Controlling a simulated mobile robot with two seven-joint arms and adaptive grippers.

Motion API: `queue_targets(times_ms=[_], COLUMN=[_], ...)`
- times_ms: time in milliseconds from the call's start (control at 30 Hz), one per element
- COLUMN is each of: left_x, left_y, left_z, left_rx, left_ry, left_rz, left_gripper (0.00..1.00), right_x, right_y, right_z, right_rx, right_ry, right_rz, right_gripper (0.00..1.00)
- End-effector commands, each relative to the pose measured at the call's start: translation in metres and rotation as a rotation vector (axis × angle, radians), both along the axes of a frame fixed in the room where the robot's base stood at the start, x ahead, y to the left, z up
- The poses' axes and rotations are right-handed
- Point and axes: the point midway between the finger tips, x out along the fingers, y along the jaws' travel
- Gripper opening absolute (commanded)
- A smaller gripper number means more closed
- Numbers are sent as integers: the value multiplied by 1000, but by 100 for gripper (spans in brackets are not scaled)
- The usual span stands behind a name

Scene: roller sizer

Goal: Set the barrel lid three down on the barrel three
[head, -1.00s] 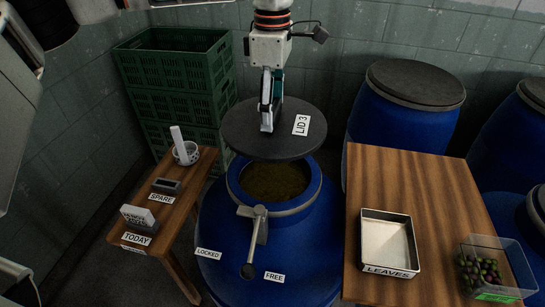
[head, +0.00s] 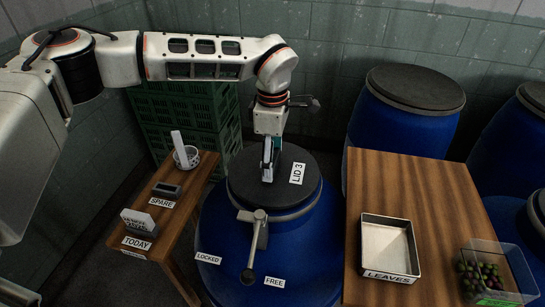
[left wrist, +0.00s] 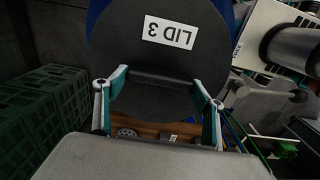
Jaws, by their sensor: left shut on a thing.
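Barrel lid three (head: 252,193) is a dark grey disc with a white "LID 3" label. It lies level over the mouth of barrel three (head: 222,262), the big blue barrel in the middle, and hides the contents. It looks seated inside the rim or just above it; I cannot tell which. My left gripper (head: 268,172) points down at the lid's middle and is shut on it. In the left wrist view the lid (left wrist: 150,98) fills the middle, with the fingers (left wrist: 159,82) on either side of its raised grip. My right gripper is not in view.
A metal lever (head: 258,238) stands on the barrel's front between "LOCKED" and "FREE" labels. A small table (head: 180,215) is at left, with green crates (head: 185,105) behind. A wooden table (head: 420,190) with a tray (head: 388,272) and an olive box (head: 500,250) is at right.

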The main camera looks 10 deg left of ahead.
Motion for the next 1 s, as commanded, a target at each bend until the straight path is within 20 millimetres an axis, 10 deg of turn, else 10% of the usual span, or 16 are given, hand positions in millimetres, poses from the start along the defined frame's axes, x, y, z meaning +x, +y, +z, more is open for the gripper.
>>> queue_targets(times_ms=[733, 767, 800, 1000], left_x=[1, 0, 0, 0], left_y=[-1, 0, 0, 0], left_z=[-10, -11, -11, -11], left_rx=[-1, -1, -1, -1], left_ry=[-2, -1, -1, -1], left_rz=[0, 0, 0, 0], left_gripper=[38, 77, 86, 86], right_x=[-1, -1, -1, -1], right_y=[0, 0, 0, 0], right_z=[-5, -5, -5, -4], right_rx=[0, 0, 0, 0], right_ry=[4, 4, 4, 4], right_rz=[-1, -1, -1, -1], right_gripper=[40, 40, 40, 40])
